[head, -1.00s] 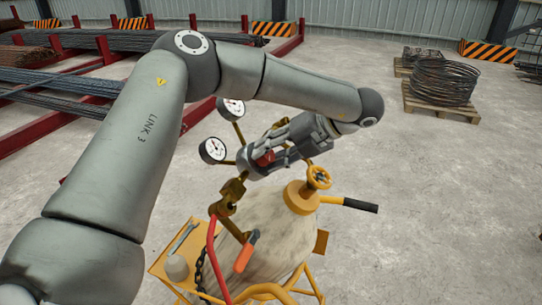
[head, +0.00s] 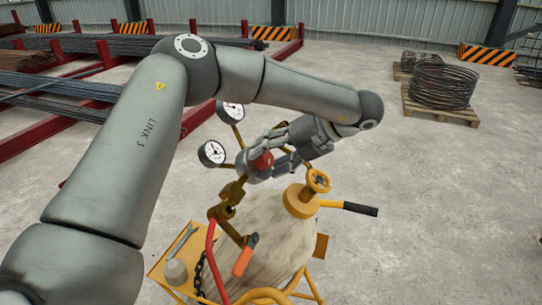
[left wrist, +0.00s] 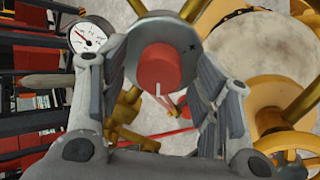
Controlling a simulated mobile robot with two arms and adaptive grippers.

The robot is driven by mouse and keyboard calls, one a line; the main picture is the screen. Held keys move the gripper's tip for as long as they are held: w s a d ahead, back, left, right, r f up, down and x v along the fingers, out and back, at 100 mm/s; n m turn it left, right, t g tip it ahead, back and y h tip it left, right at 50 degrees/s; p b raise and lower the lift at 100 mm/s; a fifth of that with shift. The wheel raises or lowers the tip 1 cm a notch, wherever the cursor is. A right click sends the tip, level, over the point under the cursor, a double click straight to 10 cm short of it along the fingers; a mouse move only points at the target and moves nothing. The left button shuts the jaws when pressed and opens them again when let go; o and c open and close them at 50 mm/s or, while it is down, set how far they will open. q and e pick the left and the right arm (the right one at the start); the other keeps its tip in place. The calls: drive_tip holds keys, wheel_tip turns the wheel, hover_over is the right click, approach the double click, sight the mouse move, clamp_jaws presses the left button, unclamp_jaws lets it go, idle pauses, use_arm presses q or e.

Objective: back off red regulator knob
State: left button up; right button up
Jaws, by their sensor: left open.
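The red regulator knob (head: 263,160) sits on the grey regulator body (head: 250,170) above the pale cylinder. In the left wrist view the round red knob (left wrist: 157,66) faces the camera, in front of the dark round regulator body (left wrist: 178,36). My left gripper (head: 272,152) reaches in from the upper right, its fingers around the knob. In the left wrist view its fingers stand open, one on each side of the knob, with a gap visible on both sides. Part of the regulator is hidden behind the fingers. My right gripper is not in view.
Two white-faced gauges (head: 212,153) stand left of the regulator. A yellow valve handwheel (head: 317,181) tops the cylinder (head: 280,240) close to the gripper. A torch with an orange handle (head: 244,258) hangs in front. Open concrete floor lies to the right.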

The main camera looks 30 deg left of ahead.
use_arm(q)
drive_tip(key=v, duration=1.2)
drive_tip(key=shift+f, duration=0.1)
idle(0.4)
